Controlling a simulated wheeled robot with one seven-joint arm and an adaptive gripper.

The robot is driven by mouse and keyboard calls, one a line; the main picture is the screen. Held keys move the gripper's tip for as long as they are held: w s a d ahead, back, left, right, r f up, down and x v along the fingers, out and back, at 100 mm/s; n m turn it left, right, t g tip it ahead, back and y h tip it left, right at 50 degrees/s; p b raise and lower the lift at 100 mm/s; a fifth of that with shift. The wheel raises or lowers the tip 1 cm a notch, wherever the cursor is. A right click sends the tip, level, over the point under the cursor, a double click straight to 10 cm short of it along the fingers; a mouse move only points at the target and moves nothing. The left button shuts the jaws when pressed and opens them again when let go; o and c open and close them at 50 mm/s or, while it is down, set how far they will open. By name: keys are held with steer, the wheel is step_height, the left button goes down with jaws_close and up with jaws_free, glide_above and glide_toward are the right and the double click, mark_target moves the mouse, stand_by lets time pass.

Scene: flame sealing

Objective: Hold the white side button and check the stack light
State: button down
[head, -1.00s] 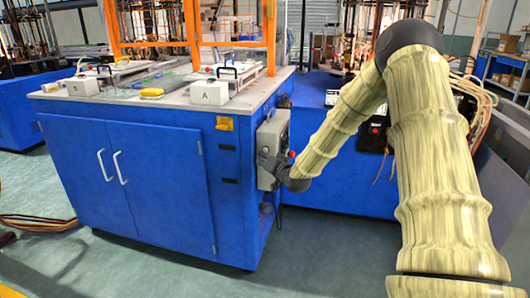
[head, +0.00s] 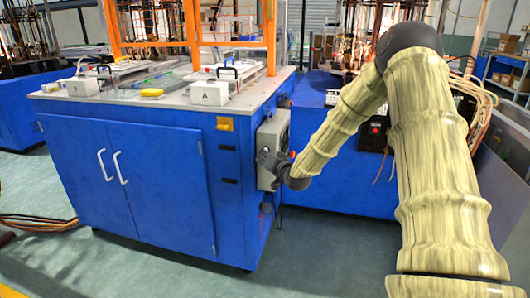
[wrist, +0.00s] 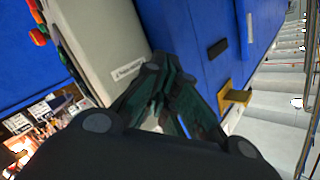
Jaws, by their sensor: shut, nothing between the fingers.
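A grey control box (head: 271,135) is mounted on the right side of the blue cabinet; its pale side also shows in the wrist view (wrist: 100,35). Red and green buttons (wrist: 38,35) sit along its edge in the wrist view. My gripper (head: 262,160) is at the box's front side in the head view. In the wrist view my gripper (wrist: 168,68) is shut and empty, its tips beside the box's labelled face. I cannot tell whether they touch it. The white side button is not distinguishable; the fingers may hide it. I see no stack light in either view.
The blue cabinet (head: 130,180) carries a grey worktop with a white block marked A (head: 208,93) and a yellow item (head: 151,92). An orange frame (head: 271,40) stands above it. A yellow bracket (wrist: 235,98) projects near the fingers.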

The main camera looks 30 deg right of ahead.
steer(key=shift+w+d, duration=0.3)
steer(key=shift+d, duration=0.05)
stand_by(1.6)
steer(key=shift+s+a, duration=0.1)
stand_by(2.0)
steer(key=shift+s+a, duration=0.5)
steer(key=shift+a, duration=0.1)
steer(key=shift+s+a+p, duration=0.7)
steer(key=shift+s+a, duration=0.9)
steer(key=shift+a, duration=0.3)
